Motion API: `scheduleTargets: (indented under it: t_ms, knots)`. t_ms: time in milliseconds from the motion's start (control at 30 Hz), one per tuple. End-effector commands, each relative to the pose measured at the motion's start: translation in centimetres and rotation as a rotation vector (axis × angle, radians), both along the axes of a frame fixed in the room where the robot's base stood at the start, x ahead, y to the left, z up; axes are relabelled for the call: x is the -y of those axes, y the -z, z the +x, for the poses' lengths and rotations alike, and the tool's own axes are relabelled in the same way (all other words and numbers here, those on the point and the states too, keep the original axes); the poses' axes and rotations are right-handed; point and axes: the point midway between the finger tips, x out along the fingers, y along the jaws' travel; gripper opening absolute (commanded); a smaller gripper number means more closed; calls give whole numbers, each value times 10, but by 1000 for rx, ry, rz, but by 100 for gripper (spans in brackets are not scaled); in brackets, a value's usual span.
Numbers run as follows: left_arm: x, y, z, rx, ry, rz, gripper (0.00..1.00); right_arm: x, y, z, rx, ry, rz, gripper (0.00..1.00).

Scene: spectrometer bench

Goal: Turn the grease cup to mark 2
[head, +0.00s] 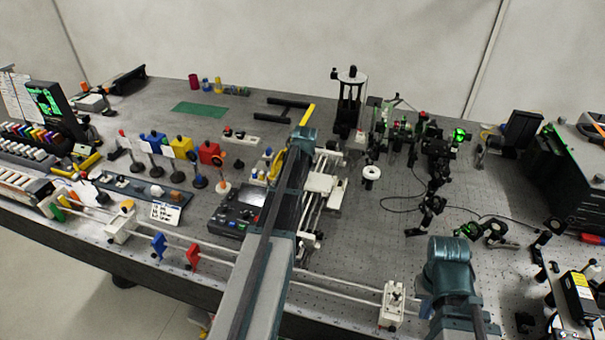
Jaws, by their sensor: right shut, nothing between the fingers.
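I cannot pick out the grease cup or its marks for sure at this size. A white ring-shaped part (371,172) with a dark centre stands on a short post right of the long rail stage (325,190). One of my arms rises through the middle of the head view and covers part of that stage. A teal joint of my other arm shows at the lower right. My right gripper is shut and empty, and its fingertips are hard to make out.
A clear cylinder on a black stand (349,92) is behind the stage. Dark optics mounts (438,150) and a cable stand to its right. Coloured filter holders (180,145) and a control box (236,207) are left. A green mat (199,110) lies on open bench.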

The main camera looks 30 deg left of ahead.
Motion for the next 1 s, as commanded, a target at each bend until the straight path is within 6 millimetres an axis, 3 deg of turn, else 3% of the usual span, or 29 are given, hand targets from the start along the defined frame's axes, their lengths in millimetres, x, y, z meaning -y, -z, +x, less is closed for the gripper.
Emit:
scheduleTargets:
  t_ms: [500, 533, 667, 1000]
  knots:
    - [0, 0, 0, -2, 21, -1, 0, 0, 0, 0, 0, 0, 0, 0]
    - [0, 0, 0, -2, 21, -1, 27, 0, 0, 0, 0, 0, 0, 0]
    - [0, 0, 0, -1, 21, -1, 50, 0, 0, 0, 0, 0, 0, 0]
    - [0, -1, 0, -1, 20, -1, 53, 0, -1, 0, 0, 0, 0, 0]
